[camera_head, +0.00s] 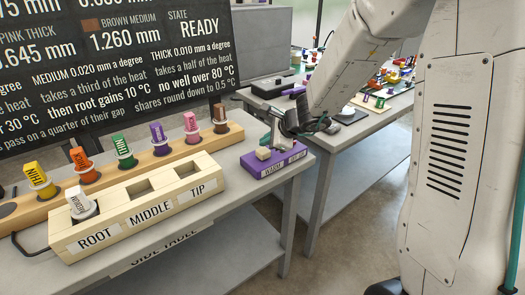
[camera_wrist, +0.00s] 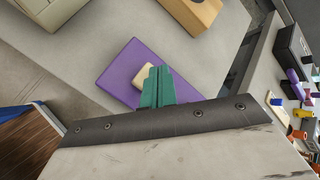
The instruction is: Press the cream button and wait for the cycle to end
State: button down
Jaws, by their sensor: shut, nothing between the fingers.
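The cream button (camera_head: 263,153) is a small block on top of a purple box (camera_head: 278,165) at the right end of the side table. The box's front labels include one that seems to read "WARM". In the wrist view the cream button (camera_wrist: 143,77) shows on the purple box (camera_wrist: 117,72), partly hidden behind my gripper (camera_wrist: 157,72). The gripper's green fingers are shut and empty. In the head view my gripper (camera_head: 267,140) is just above or beside the button; I cannot tell whether it touches. The dark screen (camera_head: 110,70) reads "STATE READY".
A cream block labelled ROOT, MIDDLE and TIP (camera_head: 140,212) holds a white-topped piece (camera_head: 80,203) in ROOT; MIDDLE and TIP are empty. Behind it a wooden rack (camera_head: 160,160) holds several coloured labelled pieces. Another grey table (camera_head: 375,121) with many small parts stands to the right.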

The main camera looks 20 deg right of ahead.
aim_at(266, 151)
jog(key=shift+f, duration=0.15)
jog(key=shift+f, duration=0.3)
jog(key=shift+f, duration=0.55)
dwell(0.8)
jog(key=shift+r, duration=1)
jog(key=shift+r, duration=2.5)
dwell(1.9)
